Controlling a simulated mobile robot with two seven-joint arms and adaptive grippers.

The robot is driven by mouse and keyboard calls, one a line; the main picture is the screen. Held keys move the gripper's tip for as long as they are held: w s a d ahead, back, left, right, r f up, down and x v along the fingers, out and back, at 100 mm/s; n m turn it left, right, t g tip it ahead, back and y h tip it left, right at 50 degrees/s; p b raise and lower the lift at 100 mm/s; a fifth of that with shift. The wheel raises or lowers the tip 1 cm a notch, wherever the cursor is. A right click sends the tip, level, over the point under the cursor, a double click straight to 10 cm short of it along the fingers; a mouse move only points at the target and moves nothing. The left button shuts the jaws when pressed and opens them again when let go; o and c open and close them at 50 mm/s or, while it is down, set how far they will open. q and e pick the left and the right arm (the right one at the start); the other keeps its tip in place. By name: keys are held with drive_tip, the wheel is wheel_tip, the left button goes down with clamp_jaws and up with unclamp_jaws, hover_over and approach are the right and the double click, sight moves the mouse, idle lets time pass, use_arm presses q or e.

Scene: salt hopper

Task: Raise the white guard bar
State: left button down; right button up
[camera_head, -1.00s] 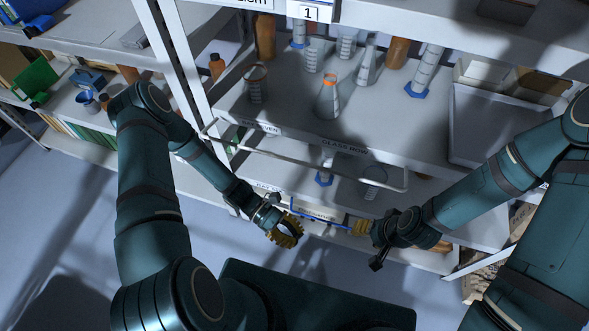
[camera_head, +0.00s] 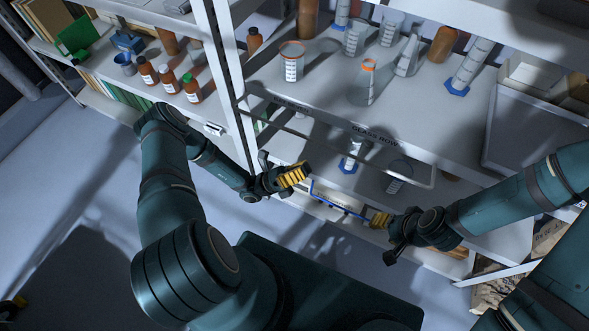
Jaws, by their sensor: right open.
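A lower shelf holds another blue-footed cylinder (camera_head: 351,155) and a beaker (camera_head: 397,176). A shelf upright (camera_head: 229,85) stands left. Floor is free at left.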

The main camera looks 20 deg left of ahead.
use_arm(q)
drive_tip(key=w+d+r, duration=0.3)
drive_tip(key=r, duration=0.3)
drive_tip(key=shift+w+d+r+p, duration=0.15)
drive_tip(key=shift+w+d+p, duration=0.1)
drive_tip(key=shift+w+p, duration=0.15)
use_arm(e)
drive_tip(key=shift+w+r, duration=0.2)
drive_tip(key=shift+r, duration=0.3)
